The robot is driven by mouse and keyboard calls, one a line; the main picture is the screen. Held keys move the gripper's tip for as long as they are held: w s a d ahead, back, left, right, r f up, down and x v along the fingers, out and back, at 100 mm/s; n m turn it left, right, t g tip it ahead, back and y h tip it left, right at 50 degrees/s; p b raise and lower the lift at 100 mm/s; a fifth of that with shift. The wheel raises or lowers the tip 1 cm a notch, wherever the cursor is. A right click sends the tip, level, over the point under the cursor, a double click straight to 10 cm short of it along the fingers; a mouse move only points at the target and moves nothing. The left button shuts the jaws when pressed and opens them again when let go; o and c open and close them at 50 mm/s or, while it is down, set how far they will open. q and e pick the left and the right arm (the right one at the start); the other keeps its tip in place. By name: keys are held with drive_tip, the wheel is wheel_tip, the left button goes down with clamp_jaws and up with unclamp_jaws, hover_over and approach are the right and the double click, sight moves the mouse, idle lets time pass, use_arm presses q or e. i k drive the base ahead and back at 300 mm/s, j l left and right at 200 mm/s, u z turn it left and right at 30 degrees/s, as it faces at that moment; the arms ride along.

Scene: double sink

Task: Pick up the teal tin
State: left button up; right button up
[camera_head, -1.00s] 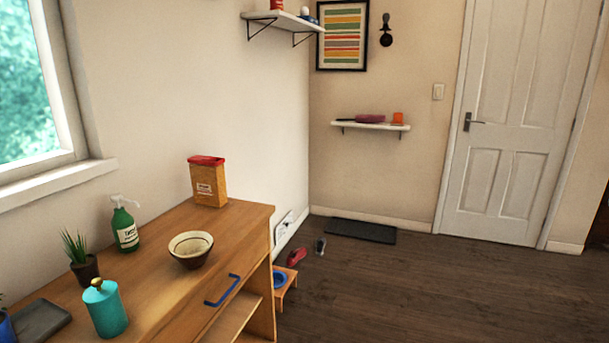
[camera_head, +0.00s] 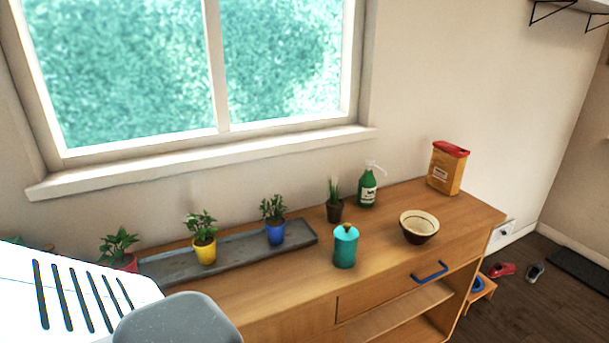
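The teal tin (camera_head: 345,247) stands upright on the wooden cabinet top (camera_head: 290,290), near its front edge. It has a small brown knob on its lid. It stands in front of a small dark pot with a green plant (camera_head: 335,205) and to the left of a bowl (camera_head: 419,227). Nothing touches it from my side. A white and grey part of my own body shows at the lower left, well to the left of the tin. Neither gripper is in view.
A green pump bottle (camera_head: 367,187) and an orange box with a red lid (camera_head: 447,168) stand behind the bowl. A grey tray (camera_head: 165,268) holds potted plants to the left.

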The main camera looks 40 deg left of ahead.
sight(344, 254)
drive_tip(key=k, duration=0.45)
drive_tip(key=u, duration=1.85)
